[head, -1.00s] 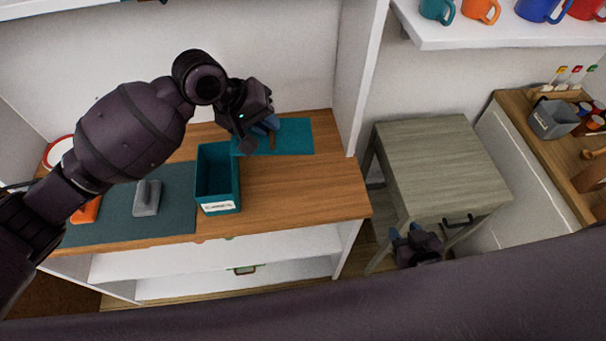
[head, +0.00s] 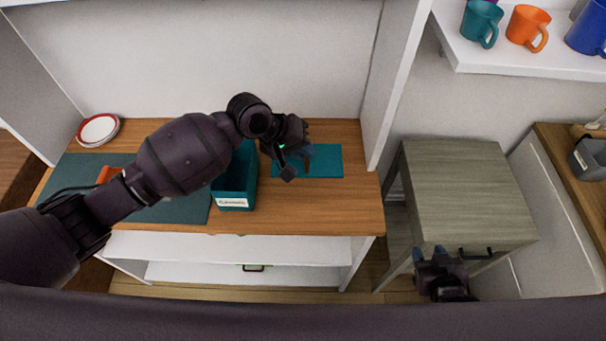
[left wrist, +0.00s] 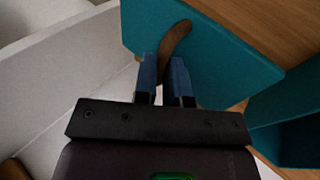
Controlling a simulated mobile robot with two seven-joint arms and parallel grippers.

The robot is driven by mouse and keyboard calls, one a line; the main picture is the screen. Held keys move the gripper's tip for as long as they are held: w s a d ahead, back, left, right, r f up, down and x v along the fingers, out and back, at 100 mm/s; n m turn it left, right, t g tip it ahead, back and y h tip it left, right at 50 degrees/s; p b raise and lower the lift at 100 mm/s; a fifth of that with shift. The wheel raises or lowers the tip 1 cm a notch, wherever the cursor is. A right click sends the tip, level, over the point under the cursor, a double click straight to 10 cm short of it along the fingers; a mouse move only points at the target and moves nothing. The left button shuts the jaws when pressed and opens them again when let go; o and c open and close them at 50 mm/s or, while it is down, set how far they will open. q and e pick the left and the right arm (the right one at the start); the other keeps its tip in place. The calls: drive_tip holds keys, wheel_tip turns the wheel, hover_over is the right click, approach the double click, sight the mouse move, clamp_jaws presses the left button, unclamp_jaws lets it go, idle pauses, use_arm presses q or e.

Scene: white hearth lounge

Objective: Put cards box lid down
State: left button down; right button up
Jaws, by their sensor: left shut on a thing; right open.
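The teal cards box lid (head: 325,162) is a flat panel with a brown strap handle (left wrist: 176,38). In the head view it lies level at the counter, right of the cards box; I cannot tell if it touches the wood. My left gripper (head: 295,163) is above the lid, and in the left wrist view its blue fingers (left wrist: 165,82) are shut on the strap. The open teal cards box (head: 234,190) has a white label and stands partly behind my left arm. My right gripper (head: 438,262) is open and empty, low in front of the grey-green side table.
The wooden counter (head: 310,212) is clear in front of the lid. A dark mat (head: 165,212) lies at left, with a red-rimmed plate (head: 98,130) behind it. A white upright panel (head: 392,80) bounds the counter at right. A side table (head: 460,185) stands beyond.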

use_arm(q)
wheel_tip(320, 180, down, 10)
drive_tip(key=shift+f+b, duration=0.15)
drive_tip(key=shift+b, duration=0.25)
drive_tip(key=shift+f, duration=0.1)
drive_tip(key=c, duration=1.2)
unclamp_jaws()
drive_tip(key=p+v, duration=0.1)
drive_tip(key=v, duration=1.1)
